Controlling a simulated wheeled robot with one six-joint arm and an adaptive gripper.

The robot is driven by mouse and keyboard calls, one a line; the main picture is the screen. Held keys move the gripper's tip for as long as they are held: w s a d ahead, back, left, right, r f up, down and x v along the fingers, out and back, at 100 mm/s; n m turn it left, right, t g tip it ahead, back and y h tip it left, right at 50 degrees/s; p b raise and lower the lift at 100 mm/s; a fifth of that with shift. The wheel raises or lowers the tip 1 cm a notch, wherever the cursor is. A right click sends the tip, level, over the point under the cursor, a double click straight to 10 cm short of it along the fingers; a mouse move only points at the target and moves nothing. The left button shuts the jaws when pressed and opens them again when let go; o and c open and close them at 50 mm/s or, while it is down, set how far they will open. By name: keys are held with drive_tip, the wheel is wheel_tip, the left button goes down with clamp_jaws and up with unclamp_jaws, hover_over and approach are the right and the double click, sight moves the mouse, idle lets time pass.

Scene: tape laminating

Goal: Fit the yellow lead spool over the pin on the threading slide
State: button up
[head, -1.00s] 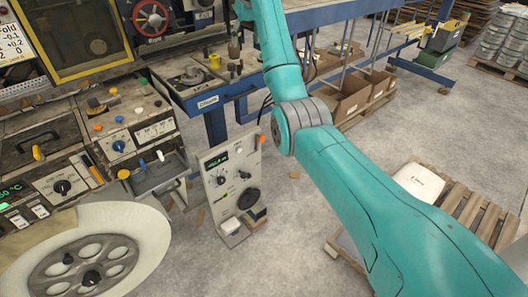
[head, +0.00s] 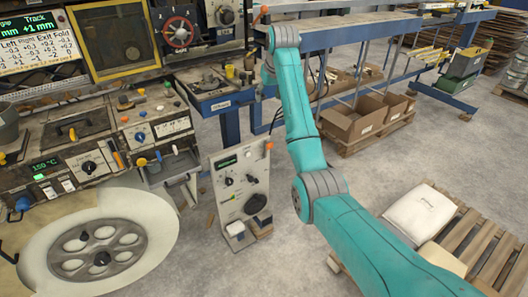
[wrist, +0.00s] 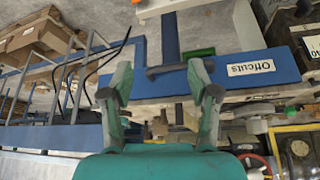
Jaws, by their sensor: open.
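My gripper (wrist: 158,92) is open in the wrist view, with its two fingers apart and nothing held between them. A small yellow piece (head: 230,71), which may be the yellow lead spool, stands on the blue bench in the head view. It is too small to make out a bore. My arm's upper end is to the right of it in the head view; the gripper itself cannot be made out there. The threading slide and its pin cannot be told apart among the small parts on the bench.
A blue tray labelled Offcuts (wrist: 280,68) lies beyond my fingers. The laminating machine's control panel (head: 150,128) is at left, above a large pale roll (head: 40,225). A grey control box (head: 240,185) stands on the floor. Cardboard boxes (head: 350,122) and a pallet (head: 482,235) are at right.

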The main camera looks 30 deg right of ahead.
drive_tip(key=s+a+f, duration=0.1)
drive_tip(key=a+f, duration=0.1)
drive_tip(key=f, duration=0.7)
drive_tip(key=s+a+f+t, duration=0.1)
drive_tip(key=s+a+f, duration=0.1)
drive_tip(key=f, duration=0.8)
drive_tip(key=shift+s+a, duration=0.2)
drive_tip(key=shift+a, duration=0.3)
